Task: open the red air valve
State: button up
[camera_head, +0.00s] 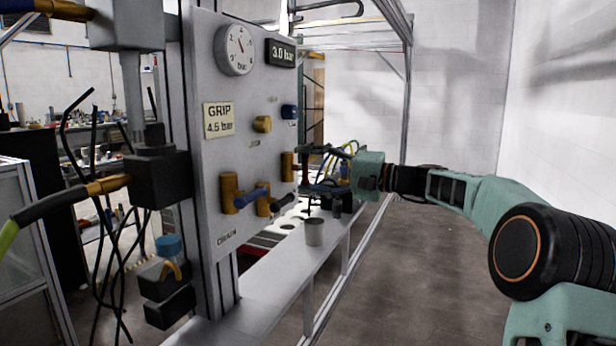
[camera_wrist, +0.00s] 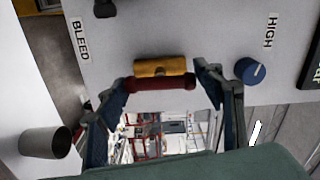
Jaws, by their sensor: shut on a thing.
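The red valve handle (camera_wrist: 155,84) sits across a brass valve body (camera_wrist: 160,66) on the grey panel in the wrist view. My gripper (camera_wrist: 162,82) has one finger at each end of the handle and is shut on it. In the head view, the brass body (camera_head: 288,166) shows at the panel's right edge, with my gripper (camera_head: 312,182) beside it. The handle there is mostly hidden by my gripper.
The panel (camera_head: 235,160) carries a round gauge (camera_head: 235,50), a 3.0 bar display (camera_head: 281,53), a blue knob (camera_head: 289,111) and a blue-handled drain valve (camera_head: 249,196). A grey cup (camera_head: 314,232) stands on the shelf below. Open floor lies to the right.

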jog(key=shift+r, duration=0.1)
dwell(0.3)
jog(key=o, duration=0.9)
jog(key=shift+d, duration=0.1)
jog(key=v, duration=1.2)
